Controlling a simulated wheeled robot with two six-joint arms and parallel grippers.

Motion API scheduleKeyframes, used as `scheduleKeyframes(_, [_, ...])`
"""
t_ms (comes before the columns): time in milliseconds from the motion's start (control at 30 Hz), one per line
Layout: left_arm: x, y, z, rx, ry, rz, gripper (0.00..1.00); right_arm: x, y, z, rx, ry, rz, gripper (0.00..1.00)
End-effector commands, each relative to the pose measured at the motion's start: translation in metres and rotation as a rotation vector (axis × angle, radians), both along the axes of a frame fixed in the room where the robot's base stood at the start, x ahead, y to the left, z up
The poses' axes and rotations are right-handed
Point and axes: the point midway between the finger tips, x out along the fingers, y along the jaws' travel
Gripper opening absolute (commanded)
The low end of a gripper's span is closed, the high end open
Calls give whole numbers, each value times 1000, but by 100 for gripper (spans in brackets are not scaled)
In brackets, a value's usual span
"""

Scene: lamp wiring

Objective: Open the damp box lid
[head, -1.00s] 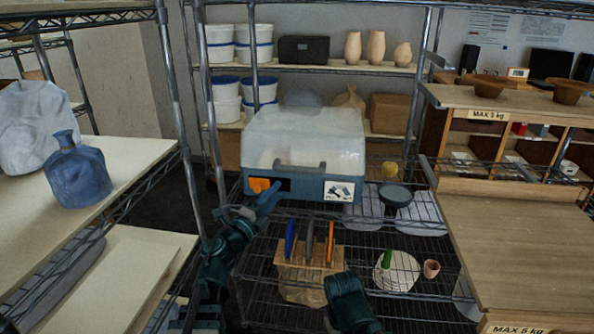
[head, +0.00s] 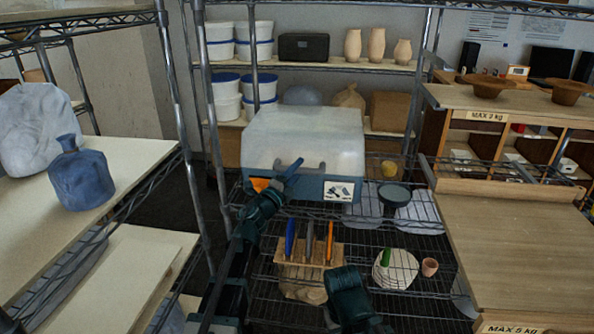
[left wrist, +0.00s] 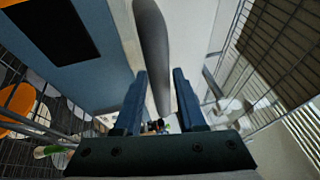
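The damp box (head: 300,145) stands on the wire shelf in the middle, with a blue base and a whitish, translucent lid (head: 310,130) that is down. A grey bar handle (head: 312,170) runs along its front. My left gripper (head: 294,168) is at the left part of the handle. In the left wrist view its two blue fingers (left wrist: 160,95) are apart, with the grey handle (left wrist: 153,50) running between and beyond them; I cannot tell whether they touch it. My right arm (head: 350,295) shows low in the middle; its fingers are not visible.
A wooden block with several upright tools (head: 308,250) stands on the lower wire shelf. A dark bowl (head: 394,194) stands right of the box. A shelf post (head: 190,140) rises left of my left arm. A wooden table (head: 515,240) is at the right.

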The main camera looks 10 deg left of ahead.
Motion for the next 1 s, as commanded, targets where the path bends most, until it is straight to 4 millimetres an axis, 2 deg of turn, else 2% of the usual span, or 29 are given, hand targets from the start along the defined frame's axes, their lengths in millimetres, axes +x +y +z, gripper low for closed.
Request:
scheduleKeyframes(100, [0, 0, 0, 0, 0, 0, 38, 0, 0, 0, 0, 0, 0, 50])
scheduleKeyframes(300, [0, 0, 0, 0, 0, 0, 2, 0, 0, 0, 0, 0, 0, 50])
scheduleKeyframes(333, [0, 0, 0, 0, 0, 0, 0, 0, 0, 0, 0, 0, 0, 50])
scheduleKeyframes(1000, [0, 0, 0, 1, 0, 0, 0, 0, 0, 0, 0, 0, 0, 50])
